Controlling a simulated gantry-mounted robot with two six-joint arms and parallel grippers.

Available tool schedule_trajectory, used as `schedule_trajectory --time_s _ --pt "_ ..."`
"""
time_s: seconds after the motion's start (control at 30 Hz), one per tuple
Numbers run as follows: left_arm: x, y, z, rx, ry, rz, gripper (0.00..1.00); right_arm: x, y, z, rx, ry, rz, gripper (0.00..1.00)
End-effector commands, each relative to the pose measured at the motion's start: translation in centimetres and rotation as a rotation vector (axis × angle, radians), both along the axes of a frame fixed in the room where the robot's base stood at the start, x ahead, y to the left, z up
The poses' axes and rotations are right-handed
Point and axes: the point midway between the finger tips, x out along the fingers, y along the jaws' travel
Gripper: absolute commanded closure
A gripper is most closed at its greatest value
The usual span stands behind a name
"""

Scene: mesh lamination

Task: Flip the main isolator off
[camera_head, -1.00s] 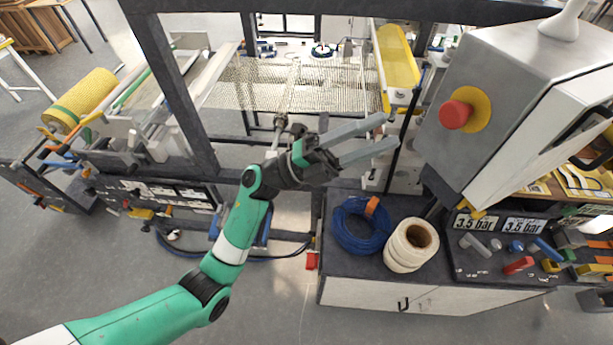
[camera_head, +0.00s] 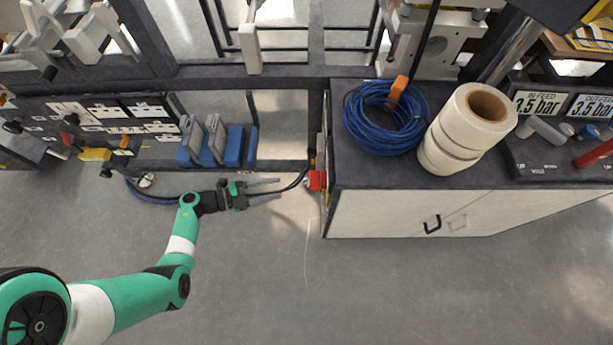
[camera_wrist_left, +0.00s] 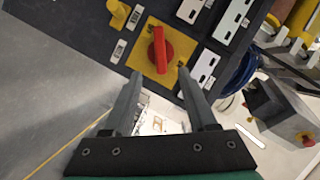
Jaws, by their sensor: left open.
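The main isolator is a red rotary handle (camera_wrist_left: 160,50) on a yellow square plate (camera_wrist_left: 147,68), mounted on a dark panel. In the left wrist view the handle stands nearly upright in the picture. In the head view a red part (camera_head: 316,180) shows at the left side of the cabinet, seen edge-on. My left gripper (camera_head: 279,190) is open and empty. It lies left of the red part with its fingers pointing towards it and a gap between. In the left wrist view the handle appears between and beyond the fingertips (camera_wrist_left: 160,78). My right gripper is not in view.
A dark-topped cabinet (camera_head: 420,212) carries a blue hose coil (camera_head: 385,120) and white rolls (camera_head: 465,130). Blue and grey blocks (camera_head: 235,146) sit behind my left gripper. The floor in front (camera_head: 330,290) is clear.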

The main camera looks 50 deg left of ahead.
Motion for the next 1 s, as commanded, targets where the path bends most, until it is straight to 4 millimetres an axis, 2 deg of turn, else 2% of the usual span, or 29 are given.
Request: schedule_trajectory --time_s 0.17,0.4,0.6,0.93,0.97,1.0 --pt "2.0 -1.0 -0.7 0.002 -0.001 -0.008 0.43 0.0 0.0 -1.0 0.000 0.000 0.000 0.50" --pt "6.9 -3.0 -2.0 0.004 -0.003 -0.009 0.43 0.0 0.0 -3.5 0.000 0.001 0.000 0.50" --pt "9.7 -4.1 -2.5 0.002 -0.001 -0.005 0.43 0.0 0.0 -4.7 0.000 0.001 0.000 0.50" --pt "10.4 -4.3 -2.3 0.001 -0.001 -0.001 0.43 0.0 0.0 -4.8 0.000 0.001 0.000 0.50" --pt "10.4 -4.3 -2.3 0.001 -0.001 -0.001 0.44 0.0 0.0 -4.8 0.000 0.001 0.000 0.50" --pt "10.4 -4.3 -2.3 0.001 -0.001 -0.001 0.52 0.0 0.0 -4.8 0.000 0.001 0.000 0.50"
